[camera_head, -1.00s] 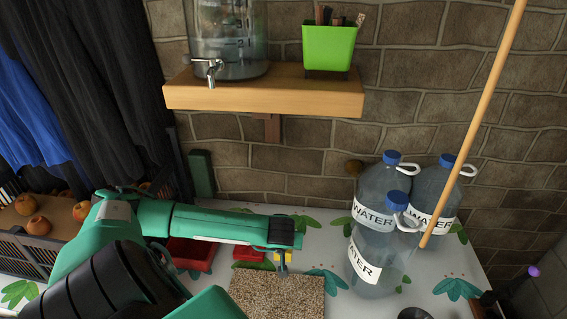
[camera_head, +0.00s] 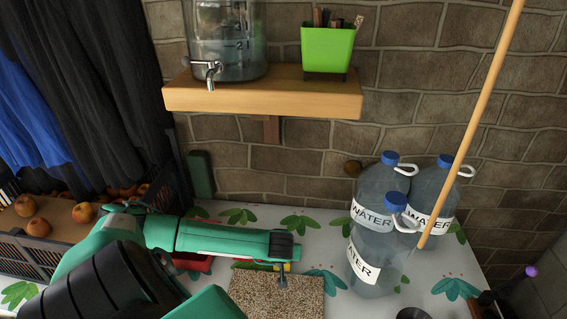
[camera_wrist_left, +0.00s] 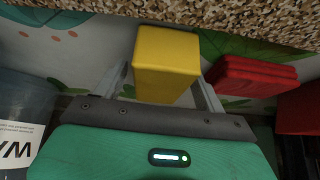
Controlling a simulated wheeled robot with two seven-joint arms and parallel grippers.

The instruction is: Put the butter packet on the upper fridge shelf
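The butter packet, a yellow block, is in the left wrist view (camera_wrist_left: 166,60) between my left gripper's fingers; in the head view only a small yellow bit shows below my arm. My left gripper (camera_head: 283,280) points down at the back edge of a speckled slab. In the wrist view its fingers stand apart, one on each side of the packet, with narrow gaps near the palm. Contact at the fingertips is hidden. My right gripper is not in view. I see no fridge shelf in these frames.
The speckled slab (camera_head: 278,297) lies in front of the packet. Red blocks (camera_wrist_left: 250,77) lie beside it. Several water bottles (camera_head: 378,255) stand to the right, with a wooden pole leaning past them. A crate of fruit (camera_head: 30,255) is at left. A wall shelf (camera_head: 262,98) hangs above.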

